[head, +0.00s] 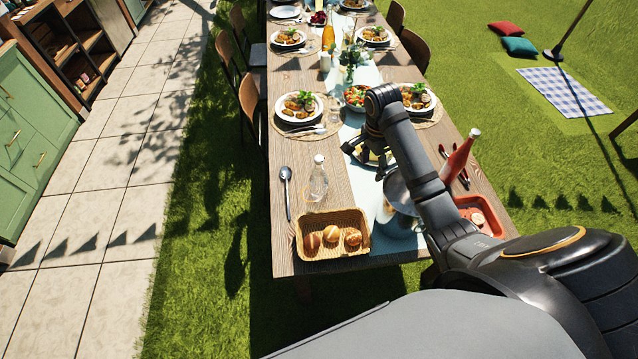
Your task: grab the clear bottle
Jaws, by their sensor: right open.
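The clear bottle (318,180) stands upright near the front of the wooden table (300,263), behind the bread basket. It is see-through with a pale top. My right gripper (362,158) is open, over the table to the right of the bottle and a little farther back. It is apart from the bottle. My right arm comes in from the lower right and hides part of the table's right side. My left gripper is not in view.
A basket (309,252) of rolls is in front of the bottle, with a spoon (287,190) to its left. A plate of food (299,107) lies behind. A red bottle (461,154) and red tray (466,203) are at the right. Chairs (250,102) line the left edge.

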